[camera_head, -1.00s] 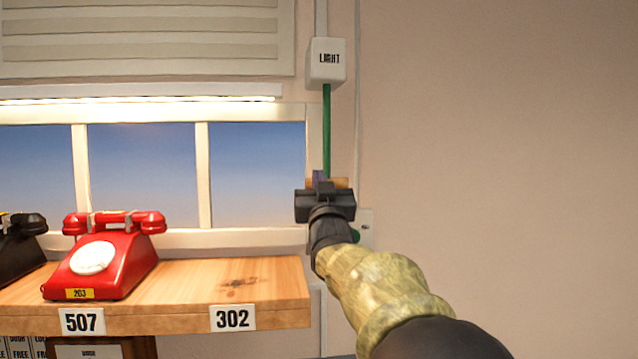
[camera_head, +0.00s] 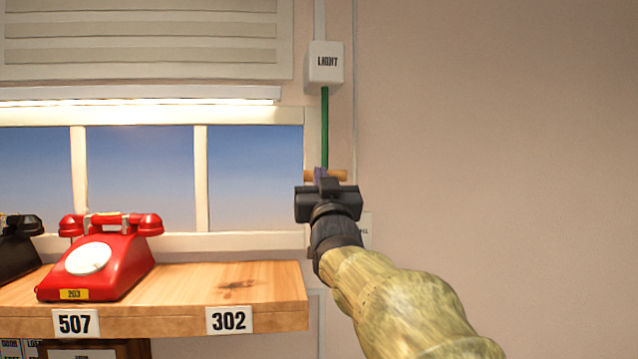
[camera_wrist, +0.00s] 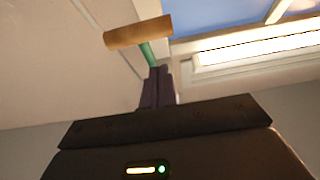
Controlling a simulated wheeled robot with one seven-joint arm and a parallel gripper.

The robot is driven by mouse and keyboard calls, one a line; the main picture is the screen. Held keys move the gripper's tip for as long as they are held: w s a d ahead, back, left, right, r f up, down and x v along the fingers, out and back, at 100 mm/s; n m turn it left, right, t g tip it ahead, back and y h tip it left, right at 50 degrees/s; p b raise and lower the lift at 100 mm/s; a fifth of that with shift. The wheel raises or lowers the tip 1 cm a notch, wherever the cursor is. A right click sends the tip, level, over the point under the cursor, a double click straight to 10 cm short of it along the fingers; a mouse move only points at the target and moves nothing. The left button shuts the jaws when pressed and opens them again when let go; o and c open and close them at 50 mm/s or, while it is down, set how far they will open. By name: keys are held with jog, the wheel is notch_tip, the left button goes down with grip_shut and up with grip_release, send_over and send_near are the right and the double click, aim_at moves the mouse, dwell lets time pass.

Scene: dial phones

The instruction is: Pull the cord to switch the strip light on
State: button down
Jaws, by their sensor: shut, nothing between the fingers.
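The green pull cord (camera_head: 325,125) hangs from a white box marked LIGHT (camera_head: 325,65) on the wall. A wooden crossbar handle (camera_head: 340,175) is at its lower end, partly hidden by my fingers in the head view. The handle also shows in the wrist view (camera_wrist: 138,33), with a short piece of green cord (camera_wrist: 149,54) next to it. My gripper (camera_head: 320,177) is shut and empty. Its purple fingers (camera_wrist: 158,80) point at the cord and handle; I cannot tell whether they touch. The strip light (camera_head: 140,101) above the window glows; it is bright in the wrist view (camera_wrist: 260,45).
A wooden shelf (camera_head: 190,285) with labels 507 and 302 juts out at the lower left. A red dial phone (camera_head: 110,255) and a black phone (camera_head: 18,250) stand on it. A small wall plate (camera_head: 366,232) is partly behind my arm. The wall at right is bare.

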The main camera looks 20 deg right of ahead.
jog(key=b+v, duration=0.2)
jog(key=v, duration=0.3)
jog(key=shift+w, duration=0.2)
dwell(0.3)
jog(key=shift+s, duration=0.15)
jog(key=shift+d, duration=0.1)
dwell(0.3)
